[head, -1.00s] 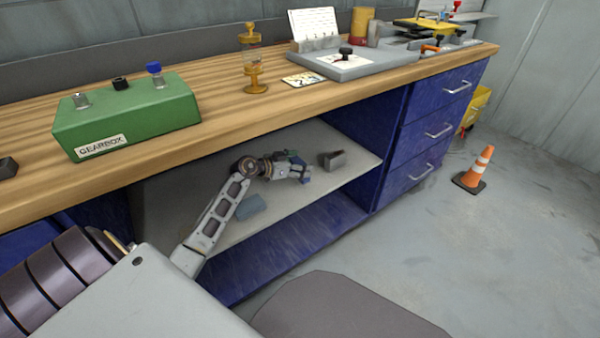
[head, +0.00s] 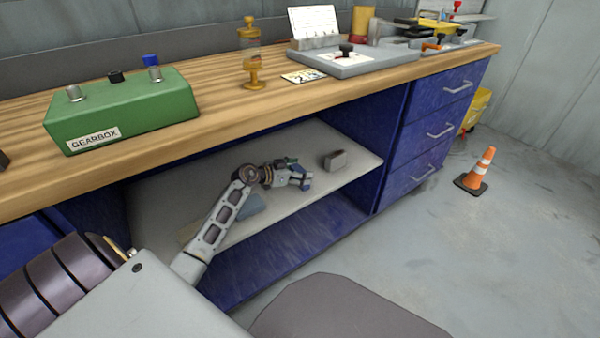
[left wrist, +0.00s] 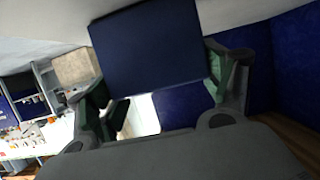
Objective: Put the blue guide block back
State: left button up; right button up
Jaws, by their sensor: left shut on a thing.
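My left arm reaches into the open shelf under the workbench. My left gripper (head: 299,177) is shut on a dark blue block, the blue guide block (head: 306,184). In the left wrist view the block (left wrist: 150,50) fills the space between the two fingers (left wrist: 165,90) and shows as a large dark blue face. In the head view only a small part of it shows at the fingertips. I cannot tell whether it touches the shelf board (head: 345,185). My right gripper is not in view.
A grey block (head: 335,160) stands on the shelf just beyond my left gripper. A blue-grey piece (head: 250,207) lies partly behind my forearm. The worktop edge overhangs the shelf. A green gearbox (head: 122,112) and an amber-capped glass (head: 250,60) stand above. An orange cone (head: 481,168) stands right.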

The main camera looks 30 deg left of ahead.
aim_at(300, 170)
pick_arm(q)
jog(key=shift+r, duration=0.1)
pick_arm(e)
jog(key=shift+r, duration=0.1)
pick_arm(q)
jog(key=o, duration=1.6)
jog(key=shift+f, duration=0.2)
jog(key=shift+s+r, duration=0.1)
jog(key=shift+p+v, duration=1.2)
jog(key=shift+v, duration=0.7)
jog(key=shift+p+v, duration=0.8)
jog(key=shift+v, duration=0.7)
jog(key=shift+p+v, duration=0.4)
jog(key=shift+v, duration=0.4)
jog(key=shift+p+v, duration=0.8)
jog(key=shift+v, duration=0.95)
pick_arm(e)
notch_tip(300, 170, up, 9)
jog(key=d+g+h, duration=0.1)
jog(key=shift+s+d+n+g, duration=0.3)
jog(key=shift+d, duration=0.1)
